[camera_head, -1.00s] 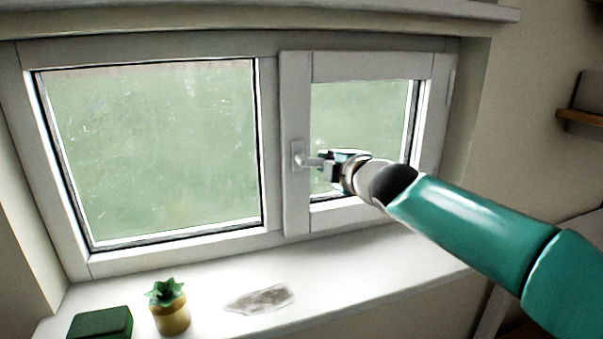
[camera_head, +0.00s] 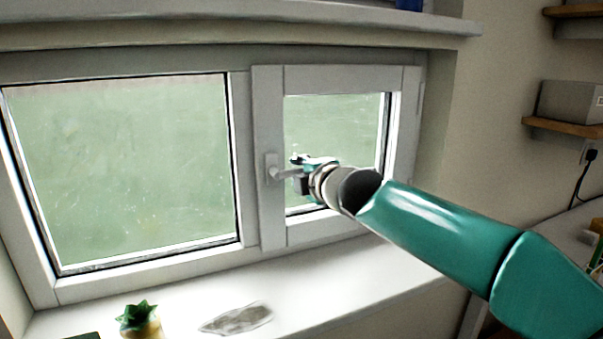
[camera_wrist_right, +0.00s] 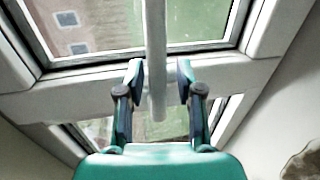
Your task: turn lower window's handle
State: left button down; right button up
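The lower window's handle (camera_head: 281,175) is a pale grey lever on the left frame of the small right-hand sash, pointing right, roughly level. My right gripper (camera_head: 300,178) is at the lever's free end, coming from the right. In the right wrist view the handle (camera_wrist_right: 156,45) runs down between the two fingers of the right gripper (camera_wrist_right: 160,72). The fingers are open, with a visible gap on each side of the lever. The sash looks closed in its frame. My left gripper is not in view.
The white sill (camera_head: 345,277) below holds a small potted plant (camera_head: 140,318) and a flat greyish piece (camera_head: 237,319). A ledge (camera_head: 230,20) runs above the window. Shelves with a box (camera_head: 570,101) are on the right wall.

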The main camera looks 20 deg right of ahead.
jog(key=shift+s+d+r, duration=0.1)
jog(key=shift+d+r, duration=0.05)
jog(key=shift+s, duration=0.2)
jog(key=v, duration=1.1)
jog(key=shift+s, duration=0.2)
